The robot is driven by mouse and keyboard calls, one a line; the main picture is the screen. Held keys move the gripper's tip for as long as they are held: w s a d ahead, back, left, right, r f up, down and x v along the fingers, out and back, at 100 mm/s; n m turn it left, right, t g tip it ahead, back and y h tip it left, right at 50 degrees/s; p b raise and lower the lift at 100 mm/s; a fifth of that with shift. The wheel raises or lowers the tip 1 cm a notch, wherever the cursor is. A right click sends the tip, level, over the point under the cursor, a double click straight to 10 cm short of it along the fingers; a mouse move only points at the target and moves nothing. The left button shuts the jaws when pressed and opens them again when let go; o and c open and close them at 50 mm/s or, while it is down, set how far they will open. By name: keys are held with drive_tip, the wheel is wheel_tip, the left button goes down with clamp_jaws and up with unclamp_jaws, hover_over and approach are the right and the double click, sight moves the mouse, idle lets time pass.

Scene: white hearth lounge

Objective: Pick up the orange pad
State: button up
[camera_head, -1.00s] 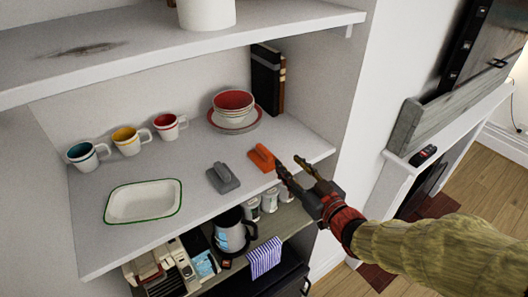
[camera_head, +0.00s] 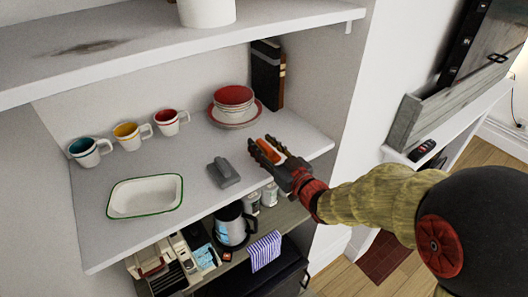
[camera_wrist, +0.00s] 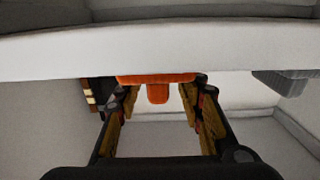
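The orange pad (camera_head: 268,148), with its handle, is at the right front of the middle shelf (camera_head: 150,225). My gripper (camera_head: 261,142) is open, with its fingers on either side of the orange pad. In the wrist view, the orange pad (camera_wrist: 157,90) shows between the two open fingers (camera_wrist: 160,92), with its handle in the gap. The fingers hide part of the pad in the head view. I cannot tell whether they touch it.
A similar grey pad (camera_head: 223,173) lies just left of my gripper; it also shows in the wrist view (camera_wrist: 281,82). Stacked red bowls and a plate (camera_head: 234,106) stand behind. Three mugs (camera_head: 128,136) and a white tray (camera_head: 145,196) are further left. An upper shelf (camera_head: 180,48) overhangs.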

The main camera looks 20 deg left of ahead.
sight(257, 139)
drive_tip(key=x, duration=0.3)
drive_tip(key=shift+w, duration=0.2)
drive_tip(key=shift+c, duration=1.2)
drive_tip(key=c, duration=0.7)
clamp_jaws()
